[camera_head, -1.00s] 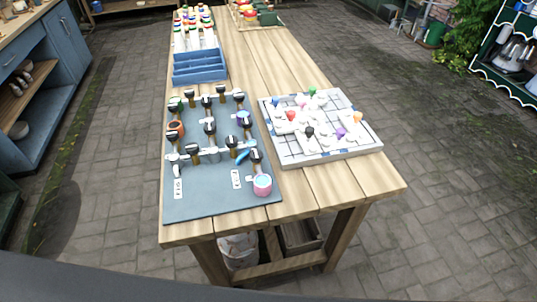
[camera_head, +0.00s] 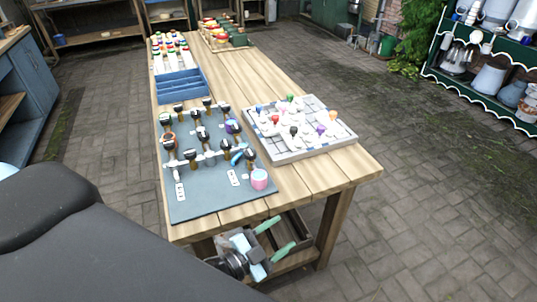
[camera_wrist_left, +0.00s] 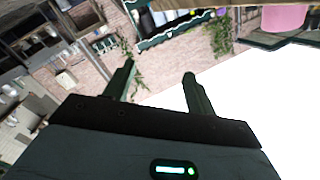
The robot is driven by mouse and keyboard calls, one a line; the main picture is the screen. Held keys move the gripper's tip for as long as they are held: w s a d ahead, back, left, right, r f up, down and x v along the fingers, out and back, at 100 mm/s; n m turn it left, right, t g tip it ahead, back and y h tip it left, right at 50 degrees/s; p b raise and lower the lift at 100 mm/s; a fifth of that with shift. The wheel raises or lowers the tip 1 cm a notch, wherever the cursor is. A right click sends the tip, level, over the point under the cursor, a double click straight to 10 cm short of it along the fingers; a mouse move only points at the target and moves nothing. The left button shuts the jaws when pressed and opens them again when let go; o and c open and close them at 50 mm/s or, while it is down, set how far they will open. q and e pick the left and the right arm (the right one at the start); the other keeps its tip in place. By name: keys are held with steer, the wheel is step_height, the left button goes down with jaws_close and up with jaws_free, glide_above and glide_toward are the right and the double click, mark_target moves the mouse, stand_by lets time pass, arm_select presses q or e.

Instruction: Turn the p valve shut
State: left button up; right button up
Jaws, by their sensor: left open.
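The grey valve board (camera_head: 200,203) lies on the near left part of the wooden table. It carries pipes with several black-handled valves, such as one near its front left (camera_head: 190,154) and one near its right side (camera_head: 250,153). The white labels (camera_head: 234,178) are too small to read, so I cannot tell which valve is p. My left gripper (camera_head: 287,231) is open and empty, in front of and below the table's near edge, apart from the board. Its two fingers also show spread in the left wrist view (camera_wrist_left: 160,69). My right gripper is not in view.
A pink cup (camera_head: 259,180) stands at the board's front right corner. A white puzzle-like tray (camera_head: 316,152) with coloured knobs lies right of the board. A blue divided box (camera_head: 184,96) stands behind it.

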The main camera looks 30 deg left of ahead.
arm_select(q)
steer(key=w+d+r+m+g+h, duration=0.4)
steer(key=d+r+m+g+h, duration=0.3)
steer(key=m, duration=0.7)
step_height(320, 180, up, 2)
steer(key=m+g+y, duration=0.5)
steer(key=m+y, duration=0.5)
steer(key=y, duration=0.2)
glide_above(250, 152)
steer(key=s+d, duration=0.5)
steer(key=d, duration=0.2)
steer(key=shift+s+d+r, duration=0.15)
steer(key=shift+s+d, duration=0.05)
steer(key=w+a+r+y, duration=0.2)
steer(key=a+r+y, duration=0.15)
steer(key=a, duration=0.35)
steer(key=shift+n, duration=0.4)
steer(key=x, duration=0.5)
steer(key=shift+w+f, duration=0.1)
steer(key=shift+f, duration=0.2)
steer(key=shift+x, duration=1)
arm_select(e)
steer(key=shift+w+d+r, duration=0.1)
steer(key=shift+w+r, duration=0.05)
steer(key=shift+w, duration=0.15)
